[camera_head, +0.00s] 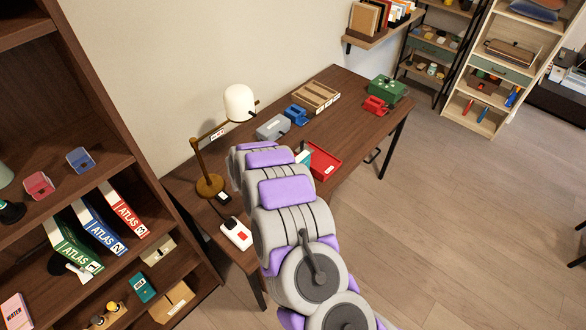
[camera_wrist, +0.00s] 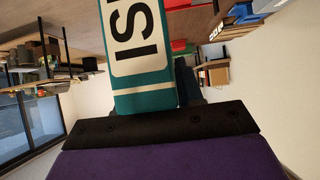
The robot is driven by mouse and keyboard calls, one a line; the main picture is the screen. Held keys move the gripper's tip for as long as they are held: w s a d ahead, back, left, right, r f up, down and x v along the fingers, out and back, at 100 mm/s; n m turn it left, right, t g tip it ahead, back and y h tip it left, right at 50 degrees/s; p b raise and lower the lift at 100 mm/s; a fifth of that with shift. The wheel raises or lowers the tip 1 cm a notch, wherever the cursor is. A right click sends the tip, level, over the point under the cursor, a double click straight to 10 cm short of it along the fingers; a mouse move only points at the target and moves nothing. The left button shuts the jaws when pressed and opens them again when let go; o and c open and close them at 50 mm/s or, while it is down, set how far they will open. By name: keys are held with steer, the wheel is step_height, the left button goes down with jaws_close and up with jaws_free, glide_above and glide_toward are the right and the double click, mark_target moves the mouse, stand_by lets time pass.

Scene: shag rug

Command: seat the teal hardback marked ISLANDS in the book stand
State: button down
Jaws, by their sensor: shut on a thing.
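The teal hardback (camera_wrist: 146,102) fills the upper middle of the wrist view, with a white label whose visible black letters start "IS"; the rest is cut off by the frame edge. My gripper (camera_wrist: 183,92) is shut on it, with a dark finger partly showing behind the book. In the head view a small teal patch (camera_head: 304,157) shows beside the end of my arm, over the desk; my arm hides my gripper and most of the book. I cannot make out a book stand with certainty; the arm may hide it.
The brown desk (camera_head: 345,132) carries a lamp (camera_head: 240,103), a red tray (camera_head: 324,165), a grey item (camera_head: 272,127), a compartmented organizer (camera_head: 316,96) and a green box (camera_head: 388,90). A dark shelf with ATLAS binders (camera_head: 98,232) stands at left.

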steer(key=shift+a+f, duration=0.15)
steer(key=shift+f, duration=0.35)
steer(key=shift+a+f, duration=0.15)
steer(key=shift+f, duration=0.35)
steer(key=c, duration=1)
jaws_free()
steer(key=shift+a, duration=0.15)
steer(key=shift+o, duration=1.4)
steer(key=shift+d, duration=0.35)
steer(key=v, duration=1.2)
steer(key=shift+p, duration=0.35)
steer(key=shift+a, duration=0.15)
